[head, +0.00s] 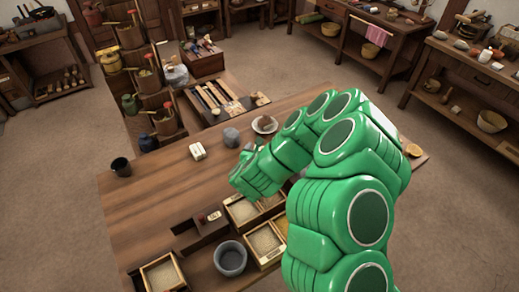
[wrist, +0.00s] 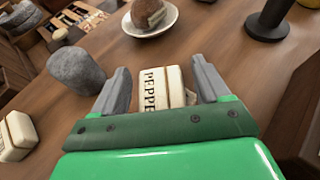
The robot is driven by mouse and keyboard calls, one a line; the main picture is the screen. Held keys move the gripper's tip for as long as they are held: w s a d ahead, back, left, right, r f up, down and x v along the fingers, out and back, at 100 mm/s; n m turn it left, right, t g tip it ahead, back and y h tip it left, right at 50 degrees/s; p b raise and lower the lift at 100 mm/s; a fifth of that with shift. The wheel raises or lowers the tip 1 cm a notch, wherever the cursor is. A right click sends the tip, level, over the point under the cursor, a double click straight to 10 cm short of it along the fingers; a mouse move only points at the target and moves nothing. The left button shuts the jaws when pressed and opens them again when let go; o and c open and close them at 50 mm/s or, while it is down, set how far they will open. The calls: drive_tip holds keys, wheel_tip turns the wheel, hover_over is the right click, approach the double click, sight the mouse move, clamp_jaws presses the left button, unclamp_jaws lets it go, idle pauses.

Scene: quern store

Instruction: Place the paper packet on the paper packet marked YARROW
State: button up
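My gripper (wrist: 160,66) is open in the wrist view, its two grey fingers wide apart. A cream paper packet (wrist: 163,88) with dark letters reading "PEPPE" lies between and beyond them, with a small gap on each side. Its near end is hidden by my gripper. Another cream packet (wrist: 14,137) with a brown band stands at the left edge; its label is not readable. A pale packet (head: 197,151) also shows on the table in the head view, left of the grey stone. I cannot read YARROW on any packet. My arm hides the fingertips in the head view.
A grey stone (wrist: 78,70) stands left of my gripper. A white plate (wrist: 152,30) with a brown item lies beyond. A dark stand (wrist: 268,22) is at upper right. Trays of grain (head: 163,273) and a grey bowl (head: 230,260) line the near side.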

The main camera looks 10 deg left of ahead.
drive_tip(key=shift+r, duration=0.2)
drive_tip(key=shift+v, duration=2.15)
drive_tip(key=shift+s+a+r, duration=0.1)
drive_tip(key=shift+s, duration=0.5)
drive_tip(key=shift+s+a+r, duration=0.1)
drive_tip(key=shift+s, duration=0.45)
drive_tip(key=shift+s+d+r, duration=0.15)
drive_tip(key=shift+s+r, duration=0.05)
drive_tip(key=shift+r, duration=0.05)
drive_tip(key=shift+s+r, duration=0.1)
drive_tip(key=shift+r, duration=0.1)
